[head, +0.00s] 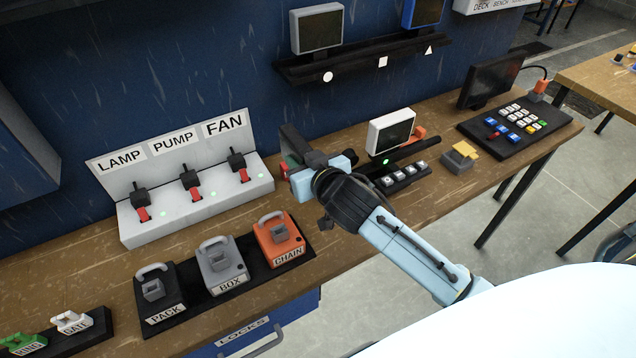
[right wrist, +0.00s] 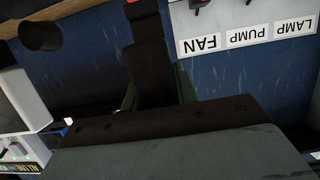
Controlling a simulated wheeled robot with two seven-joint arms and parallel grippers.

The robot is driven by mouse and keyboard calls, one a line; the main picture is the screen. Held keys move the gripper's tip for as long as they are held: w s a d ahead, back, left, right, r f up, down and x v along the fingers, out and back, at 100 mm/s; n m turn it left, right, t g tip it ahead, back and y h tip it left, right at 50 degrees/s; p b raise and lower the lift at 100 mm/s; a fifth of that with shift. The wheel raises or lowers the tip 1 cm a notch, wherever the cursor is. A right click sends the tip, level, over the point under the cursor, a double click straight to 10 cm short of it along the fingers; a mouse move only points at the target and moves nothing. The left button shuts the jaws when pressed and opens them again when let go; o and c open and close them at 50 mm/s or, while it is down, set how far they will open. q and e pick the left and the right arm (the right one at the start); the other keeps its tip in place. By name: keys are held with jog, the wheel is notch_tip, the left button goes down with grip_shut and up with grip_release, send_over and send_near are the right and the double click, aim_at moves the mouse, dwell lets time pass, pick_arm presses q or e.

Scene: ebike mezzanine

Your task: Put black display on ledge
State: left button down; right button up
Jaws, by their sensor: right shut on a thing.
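My right gripper (head: 314,168) is shut on a dark thing that looks like the black display (head: 297,145), held above the bench and seen nearly edge-on. In the right wrist view its dark edge and grey-green face (right wrist: 180,155) fill the bottom. The dark ledge (head: 355,67) is on the blue wall, up and right of the gripper. A grey display (head: 318,30) stands there above a white circle, and a blue display (head: 423,12) above a triangle. The ledge above the white square (head: 383,62) between them is empty. My left gripper is not in view.
A white display (head: 390,131) stands on the bench right of the gripper. The switch panel (head: 195,200) is to the left, with locks (head: 215,265) in front of it. A monitor (head: 490,80) and keypad (head: 515,122) are at the right.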

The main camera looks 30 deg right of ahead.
jog(key=f, duration=0.3)
jog(key=w+f+b, duration=0.1)
jog(key=f, duration=0.1)
jog(key=shift+f+b, duration=0.35)
jog(key=shift+f, duration=1.9)
jog(key=shift+f, duration=0.1)
jog(key=o, duration=0.6)
jog(key=shift+f, duration=0.15)
jog(key=o, duration=0.5)
